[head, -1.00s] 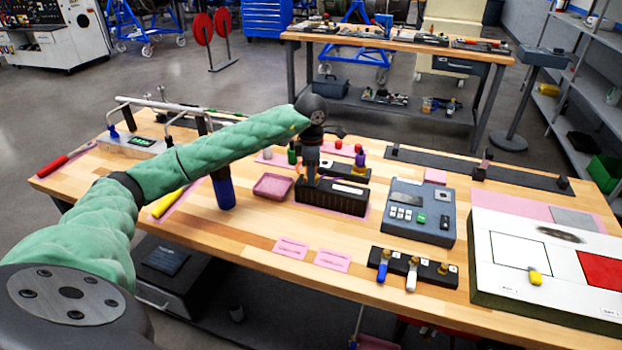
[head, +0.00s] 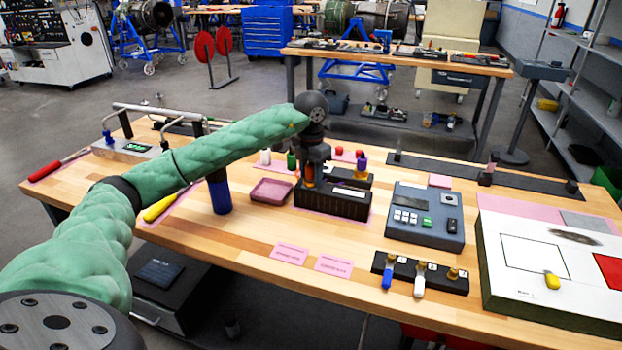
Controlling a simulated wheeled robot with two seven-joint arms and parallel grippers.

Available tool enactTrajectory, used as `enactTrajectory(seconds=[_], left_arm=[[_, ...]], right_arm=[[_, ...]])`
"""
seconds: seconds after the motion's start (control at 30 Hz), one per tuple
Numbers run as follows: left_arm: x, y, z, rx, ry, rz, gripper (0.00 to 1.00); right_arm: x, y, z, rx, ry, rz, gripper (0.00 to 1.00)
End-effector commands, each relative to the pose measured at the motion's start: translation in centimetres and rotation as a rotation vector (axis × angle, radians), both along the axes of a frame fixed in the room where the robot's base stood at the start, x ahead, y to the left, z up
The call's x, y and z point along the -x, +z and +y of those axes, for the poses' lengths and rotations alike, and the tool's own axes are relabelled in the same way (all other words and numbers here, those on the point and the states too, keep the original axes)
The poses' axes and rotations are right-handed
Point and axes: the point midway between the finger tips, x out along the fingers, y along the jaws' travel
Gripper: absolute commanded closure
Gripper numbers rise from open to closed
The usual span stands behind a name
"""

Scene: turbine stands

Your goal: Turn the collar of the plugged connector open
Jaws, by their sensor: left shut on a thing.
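A long black block (head: 335,206) with a pale label stands on the bench just right of the pink tray. My left gripper (head: 311,184) points down at the left end of this block. It is shut on a small orange part (head: 309,172), which seems to be the collar of the plugged connector. The fingers hide most of the connector, so I cannot tell how far its collar is turned. My right gripper is not in view.
Behind the block stand a green connector (head: 291,160) and a purple one (head: 362,163). Left are a pink tray (head: 271,191) and a blue-handled tool (head: 220,196). A grey keypad box (head: 426,214) stands right.

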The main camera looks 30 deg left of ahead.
Motion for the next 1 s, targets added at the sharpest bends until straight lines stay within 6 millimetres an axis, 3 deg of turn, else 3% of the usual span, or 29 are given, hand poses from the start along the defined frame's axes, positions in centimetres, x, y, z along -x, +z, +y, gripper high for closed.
enactTrajectory(seconds=[0.5,1.0], left_arm=[[0.0,0.1,0.0,-0.001,0.195,-0.001,0.83],[0.0,0.1,0.0,-0.001,0.212,-0.001,0.83]], right_arm=[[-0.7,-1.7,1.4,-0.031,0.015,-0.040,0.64],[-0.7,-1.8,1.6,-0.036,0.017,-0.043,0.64]])
